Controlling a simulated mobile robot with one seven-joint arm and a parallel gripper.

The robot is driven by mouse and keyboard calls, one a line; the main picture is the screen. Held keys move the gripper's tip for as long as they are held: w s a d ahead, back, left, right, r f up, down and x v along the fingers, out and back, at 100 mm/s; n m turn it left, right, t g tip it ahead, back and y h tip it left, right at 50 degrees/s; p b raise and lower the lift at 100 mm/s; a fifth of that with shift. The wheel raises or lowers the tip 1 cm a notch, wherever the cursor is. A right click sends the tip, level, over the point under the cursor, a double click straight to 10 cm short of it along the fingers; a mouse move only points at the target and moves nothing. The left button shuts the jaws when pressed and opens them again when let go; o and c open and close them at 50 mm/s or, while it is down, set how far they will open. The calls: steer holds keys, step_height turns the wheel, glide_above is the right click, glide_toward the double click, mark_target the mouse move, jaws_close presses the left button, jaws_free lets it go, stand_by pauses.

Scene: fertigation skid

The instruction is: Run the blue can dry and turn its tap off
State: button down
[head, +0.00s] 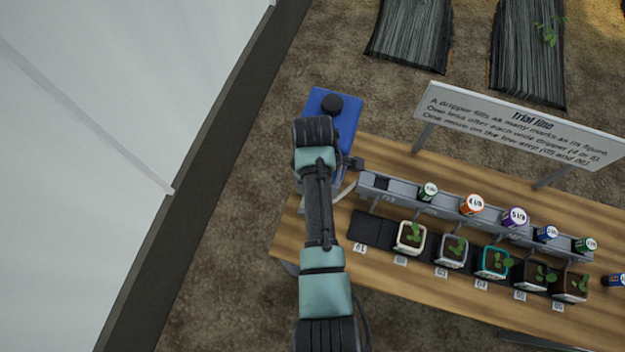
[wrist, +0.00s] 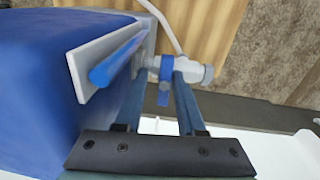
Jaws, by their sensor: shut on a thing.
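The blue can (head: 347,112) stands at the left end of the wooden bench, with a black cap on top. In the wrist view the can (wrist: 40,80) fills the left side. A pale plate with a blue strip (wrist: 118,58) is on its face; I cannot read a level from it. The white tap (wrist: 192,70) has a blue lever (wrist: 165,82) and a pale hose rising from it. My gripper (wrist: 160,85) is shut on the blue lever, with a finger on each side. In the head view my arm covers the gripper and most of the tap.
A grey rail (head: 400,193) runs right from the can, carrying several coloured drippers. Several potted seedlings (head: 452,250) stand in front of it, beside an empty black tray spot (head: 372,229). A sign (head: 520,122) stands behind. A pale wall panel is at left.

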steer(key=s+f+n, duration=0.2)
steer(key=n, duration=0.1)
steer(key=shift+s+a+f+g+p, duration=0.15)
steer(key=shift+a+f+g+p, duration=0.15)
steer(key=shift+p, duration=0.05)
steer(key=n, duration=0.2)
steer(key=shift+w+f+n+p, duration=0.15)
steer(key=shift+w+n+p, duration=0.05)
steer(key=shift+n+p, duration=0.15)
steer(key=n+p, duration=0.1)
steer(key=n, duration=0.2)
steer(key=shift+s+n, duration=0.1)
steer(key=shift+n, duration=0.25)
steer(key=n+p, duration=0.1)
steer(key=n, duration=0.4)
steer(key=n+p, duration=0.1)
steer(key=n, duration=0.3)
steer(key=shift+f+n, duration=0.1)
steer(key=shift+n, duration=0.3)
steer(key=c, duration=1)
jaws_free()
steer(key=o, duration=0.3)
steer(key=shift+w, duration=0.3)
steer(key=shift+w+d+r+p, duration=0.1)
steer(key=shift+w+r+p, duration=0.1)
steer(key=shift+r+p, duration=1.9)
steer(key=shift+w+d+r+p, duration=0.15)
steer(key=shift+r+p, duration=0.9)
steer(key=shift+r, duration=2)
